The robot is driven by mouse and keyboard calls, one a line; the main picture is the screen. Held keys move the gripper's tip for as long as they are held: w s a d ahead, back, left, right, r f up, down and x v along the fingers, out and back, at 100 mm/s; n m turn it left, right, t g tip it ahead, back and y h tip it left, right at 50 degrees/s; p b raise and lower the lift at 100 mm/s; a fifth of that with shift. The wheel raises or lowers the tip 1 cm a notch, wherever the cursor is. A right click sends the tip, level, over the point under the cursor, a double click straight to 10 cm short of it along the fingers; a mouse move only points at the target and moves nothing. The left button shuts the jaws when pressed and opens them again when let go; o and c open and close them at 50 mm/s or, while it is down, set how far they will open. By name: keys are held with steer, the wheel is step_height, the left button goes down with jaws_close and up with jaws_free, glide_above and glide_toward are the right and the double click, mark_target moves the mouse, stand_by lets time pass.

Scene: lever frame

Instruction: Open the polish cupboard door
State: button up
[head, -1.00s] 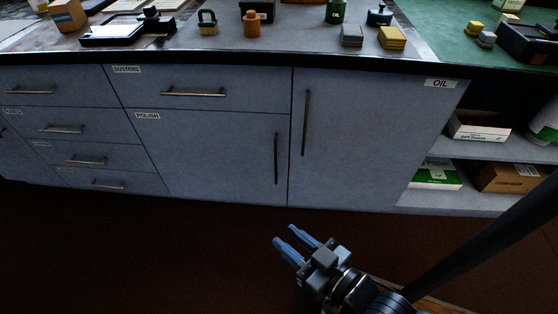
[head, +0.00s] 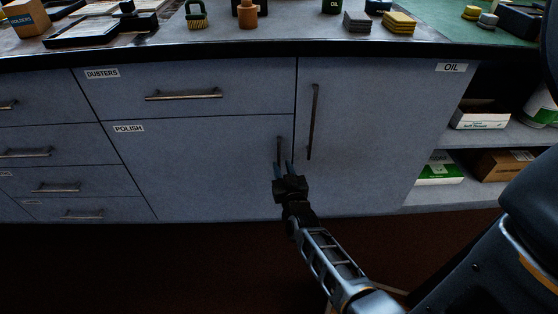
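The polish cupboard door (head: 200,170) is a blue-grey panel below the dusters drawer, with a white POLISH label (head: 129,129) at its upper left. It is shut, flush with the panels around it. Its vertical bar handle (head: 279,146) is near its right edge; the lower part is hidden by my gripper.
The oil door (head: 385,140), shut, is just right, with its own vertical handle (head: 314,122). The dusters drawer (head: 190,92) above is shut. Open shelves (head: 485,135) with boxes are at the right. The worktop (head: 290,38) overhangs above. The dark floor in front is clear at the left.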

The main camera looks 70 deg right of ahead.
mark_target(279, 159)
steer(key=shift+x, duration=2.3)
jaws_close()
